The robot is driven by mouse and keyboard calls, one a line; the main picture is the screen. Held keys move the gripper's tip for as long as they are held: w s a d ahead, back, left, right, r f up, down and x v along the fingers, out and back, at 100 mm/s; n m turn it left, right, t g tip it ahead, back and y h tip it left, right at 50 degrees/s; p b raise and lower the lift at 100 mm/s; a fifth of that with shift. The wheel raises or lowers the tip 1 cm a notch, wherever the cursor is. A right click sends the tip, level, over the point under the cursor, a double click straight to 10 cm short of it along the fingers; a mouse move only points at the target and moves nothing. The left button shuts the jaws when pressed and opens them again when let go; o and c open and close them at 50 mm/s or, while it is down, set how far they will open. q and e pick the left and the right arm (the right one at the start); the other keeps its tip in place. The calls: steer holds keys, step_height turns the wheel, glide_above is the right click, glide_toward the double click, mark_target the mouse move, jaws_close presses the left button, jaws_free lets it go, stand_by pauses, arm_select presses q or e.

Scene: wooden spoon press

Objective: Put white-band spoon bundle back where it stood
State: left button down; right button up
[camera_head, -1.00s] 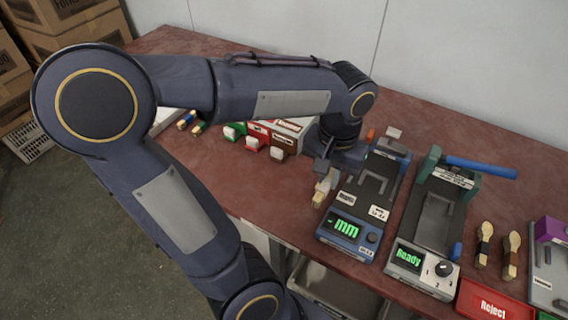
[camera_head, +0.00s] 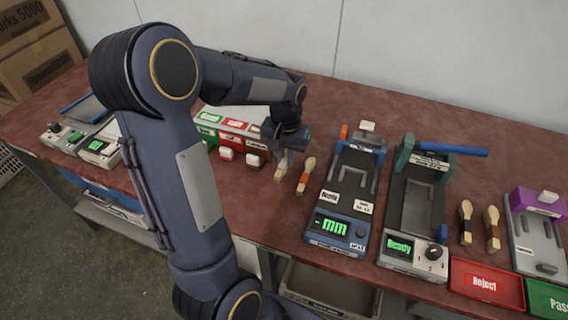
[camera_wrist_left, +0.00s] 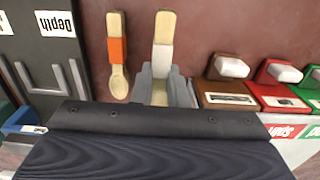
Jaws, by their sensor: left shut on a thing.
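The white-band spoon bundle (camera_wrist_left: 163,55) is pale wood and stands out between the fingers in the left wrist view, roughly parallel to its neighbour. My left gripper (camera_wrist_left: 160,88) is shut on it. In the head view the bundle (camera_head: 282,169) shows below the left gripper (camera_head: 288,150), low over the table; I cannot tell whether it touches the top. An orange-band spoon bundle (camera_head: 306,176) lies just to its right, apart from it; it also shows in the left wrist view (camera_wrist_left: 118,55). My right gripper is not in view.
The blue depth gauge (camera_head: 336,227) stands right of the orange-band bundle. A grey-green press (camera_head: 412,250) reading "Ready" is beyond it. Green, red and brown bins (camera_head: 228,137) stand close on the left. Two more spoon bundles (camera_head: 466,222) and a red Reject tray (camera_head: 487,283) are at the right.

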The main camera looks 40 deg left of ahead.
mark_target(284, 165)
arm_select(q)
steer(key=f, duration=0.2)
steer(key=a+f, duration=0.1)
steer(key=shift+w+f, duration=0.3)
steer(key=shift+f, duration=0.4)
steer(key=shift+f, duration=0.15)
steer(key=c, duration=1.4)
jaws_free()
steer(key=shift+c, duration=0.2)
